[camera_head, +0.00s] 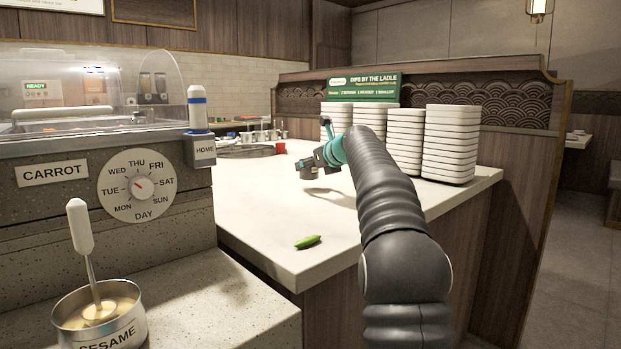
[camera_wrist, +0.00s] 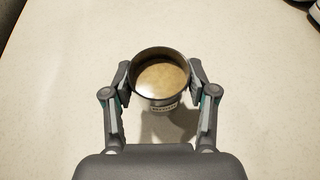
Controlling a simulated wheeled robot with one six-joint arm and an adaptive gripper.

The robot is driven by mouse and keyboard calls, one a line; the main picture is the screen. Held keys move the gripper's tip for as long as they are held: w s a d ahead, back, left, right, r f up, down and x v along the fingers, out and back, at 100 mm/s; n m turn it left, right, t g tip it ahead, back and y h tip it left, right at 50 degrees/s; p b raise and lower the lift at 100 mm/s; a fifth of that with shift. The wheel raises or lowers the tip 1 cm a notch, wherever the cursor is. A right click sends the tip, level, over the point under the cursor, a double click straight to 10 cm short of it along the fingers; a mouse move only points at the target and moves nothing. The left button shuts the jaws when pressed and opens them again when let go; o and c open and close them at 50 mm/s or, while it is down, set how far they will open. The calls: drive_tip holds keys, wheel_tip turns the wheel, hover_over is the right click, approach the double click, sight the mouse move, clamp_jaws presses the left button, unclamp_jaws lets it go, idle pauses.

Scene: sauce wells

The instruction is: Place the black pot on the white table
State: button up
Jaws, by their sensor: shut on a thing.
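My gripper (camera_head: 314,166) is over the white table (camera_head: 270,225), left of the plate stacks. In the wrist view my gripper (camera_wrist: 163,82) is shut on a small round metal pot (camera_wrist: 160,103), with a finger on each side. The pot looks grey with a dark rim, holds tan sauce, and has a label too small to read. It looks upright over the pale surface, with a shadow beside it. In the head view the pot is small and hard to tell from my gripper, so its exact height above the table is unclear.
Several stacks of white plates (camera_head: 452,145) stand right of my gripper, before a green sign (camera_head: 362,89). A green pepper (camera_head: 307,242) lies near the table's front edge. A sesame pot (camera_head: 130,335) with a ladle sits lower left. Free table surface lies around my gripper.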

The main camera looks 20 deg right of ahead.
sight(315, 174)
wheel_tip(315, 174, down, 4)
drive_tip(key=shift+r+b, duration=0.25)
drive_tip(key=shift+b, duration=0.5)
drive_tip(key=shift+r, duration=0.1)
drive_tip(key=o, duration=1.3)
drive_tip(key=shift+c, duration=0.2)
drive_tip(key=v, duration=1.2)
drive_tip(key=shift+s, duration=0.1)
